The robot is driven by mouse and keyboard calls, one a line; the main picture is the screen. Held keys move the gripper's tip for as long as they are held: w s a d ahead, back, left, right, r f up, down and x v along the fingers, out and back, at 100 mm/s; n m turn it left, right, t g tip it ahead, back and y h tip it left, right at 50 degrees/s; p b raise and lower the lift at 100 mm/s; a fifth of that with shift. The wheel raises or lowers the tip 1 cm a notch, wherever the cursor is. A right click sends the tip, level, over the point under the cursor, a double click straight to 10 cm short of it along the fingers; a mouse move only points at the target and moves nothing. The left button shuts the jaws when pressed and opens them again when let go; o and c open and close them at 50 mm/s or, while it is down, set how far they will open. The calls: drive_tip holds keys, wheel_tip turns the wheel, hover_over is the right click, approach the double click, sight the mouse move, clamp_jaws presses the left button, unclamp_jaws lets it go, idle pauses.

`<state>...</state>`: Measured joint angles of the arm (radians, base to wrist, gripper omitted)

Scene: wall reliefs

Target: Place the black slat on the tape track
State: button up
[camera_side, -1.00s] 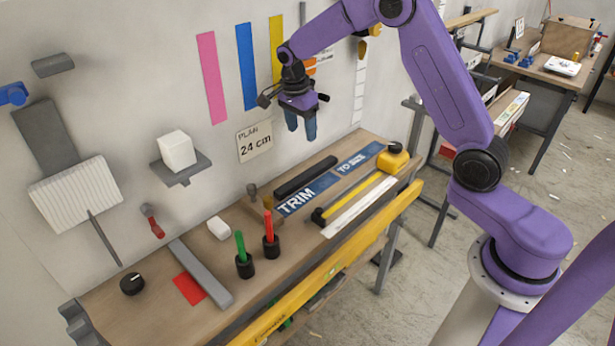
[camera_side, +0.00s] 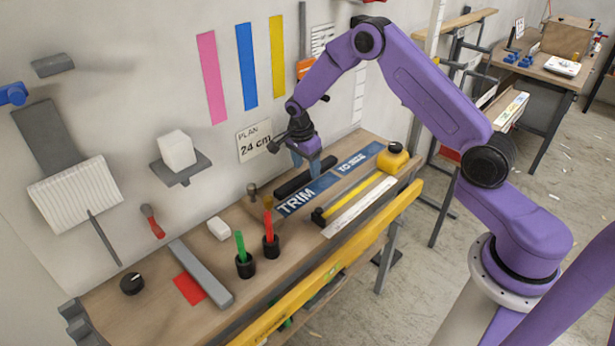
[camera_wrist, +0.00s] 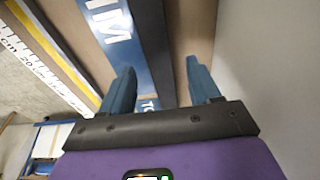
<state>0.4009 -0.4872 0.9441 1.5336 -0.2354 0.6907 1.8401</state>
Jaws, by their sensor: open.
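The black slat (camera_side: 290,187) lies on the wooden bench along the wall side of the blue TRIM TO SIZE strip (camera_side: 297,201). My gripper (camera_side: 307,168) is open above the slat, its blue fingers partly covering it in the side view. In the wrist view the slat (camera_wrist: 153,35) runs between the two spread fingers of my gripper (camera_wrist: 160,82), and neither finger visibly grips it. The yellow tape (camera_side: 355,199) of the tape measure (camera_side: 393,158) stretches along the bench on the other side of the blue strip; it also shows in the wrist view (camera_wrist: 38,55).
The wall stands close behind the slat, with a PLAN 24 cm card (camera_side: 254,142) and coloured strips. A yellow level (camera_side: 335,268) runs along the front edge.

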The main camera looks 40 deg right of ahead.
drive_tip(key=shift+d+f, duration=0.15)
drive_tip(key=shift+f, duration=1)
clamp_jaws()
drive_tip(key=shift+r, duration=0.1)
